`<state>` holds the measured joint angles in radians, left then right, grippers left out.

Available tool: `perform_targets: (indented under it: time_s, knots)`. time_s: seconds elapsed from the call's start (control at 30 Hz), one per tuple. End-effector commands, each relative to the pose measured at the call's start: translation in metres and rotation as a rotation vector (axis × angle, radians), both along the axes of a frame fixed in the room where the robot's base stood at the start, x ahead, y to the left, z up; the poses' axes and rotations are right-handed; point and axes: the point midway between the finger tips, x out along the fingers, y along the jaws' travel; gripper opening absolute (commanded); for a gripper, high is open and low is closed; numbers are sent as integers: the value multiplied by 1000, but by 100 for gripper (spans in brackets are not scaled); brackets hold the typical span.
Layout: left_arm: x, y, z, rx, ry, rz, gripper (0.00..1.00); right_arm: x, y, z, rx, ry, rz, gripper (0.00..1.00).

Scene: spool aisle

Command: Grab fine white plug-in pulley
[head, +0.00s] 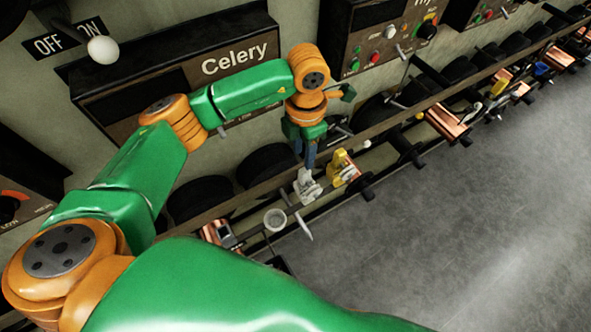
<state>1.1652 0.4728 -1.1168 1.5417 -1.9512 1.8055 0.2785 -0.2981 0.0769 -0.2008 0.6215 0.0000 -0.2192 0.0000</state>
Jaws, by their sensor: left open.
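A small white piece (307,187), which looks like the white pulley, sits on the rail of pegs below the Celery panel. It is small, and its fine detail is hard to make out. My left gripper (306,163) points down from the orange wrist, with its fingertips right above the white piece. The jaws are open. I cannot tell whether the fingertips touch it. My right gripper does not show.
A yellow piece (342,167) sits close to the right of the white one. A pale grey cup (275,219) stands at the left, near a pale pointed rod (299,222). Copper spools (447,122) line the rail farther right. The grey floor (440,230) is clear.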

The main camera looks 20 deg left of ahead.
Motion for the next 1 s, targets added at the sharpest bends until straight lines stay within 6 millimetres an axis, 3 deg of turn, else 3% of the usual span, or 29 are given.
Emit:
perform_targets:
  time_s: [0.3,0.57,0.7,0.73,1.0]
  knots:
    - [-5,-2,-56,-3,5,1,42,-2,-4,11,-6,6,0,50]
    - [-4,-2,-62,-3,1,0,42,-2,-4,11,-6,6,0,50]
    - [-4,-2,-61,-3,1,0,5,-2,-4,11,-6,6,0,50]
    - [-4,-2,-61,-3,1,0,0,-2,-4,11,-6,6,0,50]
    - [-4,-2,-61,-3,1,0,0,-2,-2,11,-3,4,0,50]
